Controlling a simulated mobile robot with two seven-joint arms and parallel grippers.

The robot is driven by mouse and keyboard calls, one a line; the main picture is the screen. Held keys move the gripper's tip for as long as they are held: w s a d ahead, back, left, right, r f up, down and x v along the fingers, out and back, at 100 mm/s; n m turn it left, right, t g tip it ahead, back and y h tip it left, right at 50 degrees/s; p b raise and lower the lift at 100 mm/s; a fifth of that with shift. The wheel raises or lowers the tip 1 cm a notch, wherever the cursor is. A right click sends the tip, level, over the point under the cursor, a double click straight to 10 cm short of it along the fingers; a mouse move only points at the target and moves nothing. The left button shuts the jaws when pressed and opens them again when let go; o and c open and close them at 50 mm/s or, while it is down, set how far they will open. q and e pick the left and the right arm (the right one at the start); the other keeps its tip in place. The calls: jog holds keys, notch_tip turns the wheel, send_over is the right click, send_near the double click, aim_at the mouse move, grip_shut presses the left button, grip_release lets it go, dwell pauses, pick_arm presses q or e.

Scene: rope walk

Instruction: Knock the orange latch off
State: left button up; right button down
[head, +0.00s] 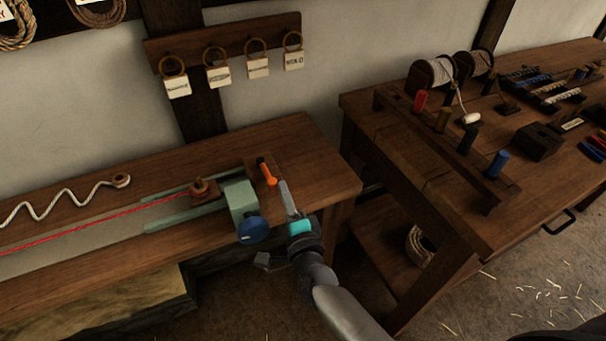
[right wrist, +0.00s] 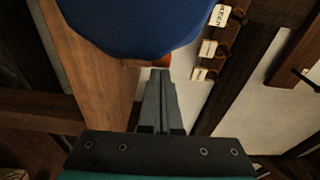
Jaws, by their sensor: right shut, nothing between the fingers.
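The orange latch (head: 267,174) stands up at a tilt at the right end of the green device (head: 238,198) on the left bench, beside a small wooden block. My right gripper (head: 286,190) is shut and empty, with its fingertips close to the right of the latch's lower part. I cannot tell whether they touch. In the right wrist view the shut fingers (right wrist: 161,78) point at a sliver of orange (right wrist: 160,63) below a large blue knob (right wrist: 135,22). Most of the latch is hidden there. My left gripper is not in view.
The blue knob (head: 252,230) sits just left of my right wrist. A red cord (head: 110,219) runs left from the device along the bench (head: 325,182). Tags (head: 218,75) hang on the wall behind. Another table (head: 440,205) with spools and pegs stands at right.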

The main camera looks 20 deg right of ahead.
jog(key=shift+s+a, duration=0.1)
jog(key=shift+a, duration=0.7)
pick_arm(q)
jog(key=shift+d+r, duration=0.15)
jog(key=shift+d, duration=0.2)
pick_arm(e)
jog(key=shift+a, duration=0.65)
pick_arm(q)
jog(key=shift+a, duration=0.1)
